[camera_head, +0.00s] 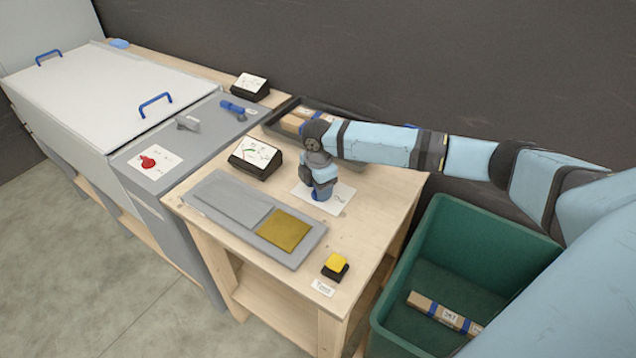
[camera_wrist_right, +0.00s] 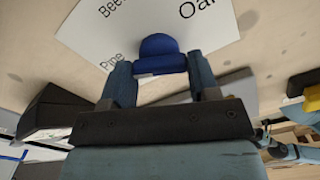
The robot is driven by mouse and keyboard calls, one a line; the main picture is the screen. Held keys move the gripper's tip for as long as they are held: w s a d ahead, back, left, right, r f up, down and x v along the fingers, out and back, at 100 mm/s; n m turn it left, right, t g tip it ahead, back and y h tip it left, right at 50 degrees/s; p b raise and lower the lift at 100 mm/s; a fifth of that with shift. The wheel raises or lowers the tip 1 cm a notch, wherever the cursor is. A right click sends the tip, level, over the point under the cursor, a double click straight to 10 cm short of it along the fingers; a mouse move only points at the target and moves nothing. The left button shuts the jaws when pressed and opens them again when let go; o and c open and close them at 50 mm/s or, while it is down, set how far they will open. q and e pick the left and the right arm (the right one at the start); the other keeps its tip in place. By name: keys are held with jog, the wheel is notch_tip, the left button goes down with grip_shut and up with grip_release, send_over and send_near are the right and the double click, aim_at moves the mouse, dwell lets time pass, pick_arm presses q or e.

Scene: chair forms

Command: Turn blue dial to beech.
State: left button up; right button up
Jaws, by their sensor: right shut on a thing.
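The blue dial (camera_head: 322,194) sits on a white label card (camera_head: 341,204) on the wooden table. In the right wrist view the dial (camera_wrist_right: 160,55) shows between my fingertips, and the card (camera_wrist_right: 105,35) reads "Pine", part of "Beech" and part of "Oak". My right gripper (camera_head: 321,186) points down over the card and is shut on the dial. In the right wrist view the gripper (camera_wrist_right: 161,66) has a finger on each side of it. The dial's pointer direction cannot be told. My left gripper is not in view.
A grey board (camera_head: 225,196) with a mustard square (camera_head: 284,231) and a yellow button (camera_head: 336,263) are on the table. A black display (camera_head: 254,157) and dark tray (camera_head: 284,112) stand behind. A green bin (camera_head: 437,227) is at the right. A red dial (camera_head: 147,161) is further left.

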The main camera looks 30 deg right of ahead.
jog(key=m+p, duration=0.4)
jog(key=p, duration=0.2)
jog(key=m+p, duration=0.4)
jog(key=p, duration=0.1)
jog(key=shift+r+m+p, duration=0.2)
jog(key=shift+m+p, duration=0.1)
jog(key=shift+p, duration=0.1)
jog(key=shift+w+m+p, duration=0.1)
jog(key=shift+m+p, duration=0.65)
jog(key=shift+m, duration=0.05)
jog(key=shift+f+m+p, duration=0.15)
jog(key=shift+m+p, duration=0.55)
jog(key=shift+m, duration=0.4)
jog(key=shift+d+f+m, duration=0.1)
jog(key=shift+m, duration=0.2)
jog(key=o, duration=0.9)
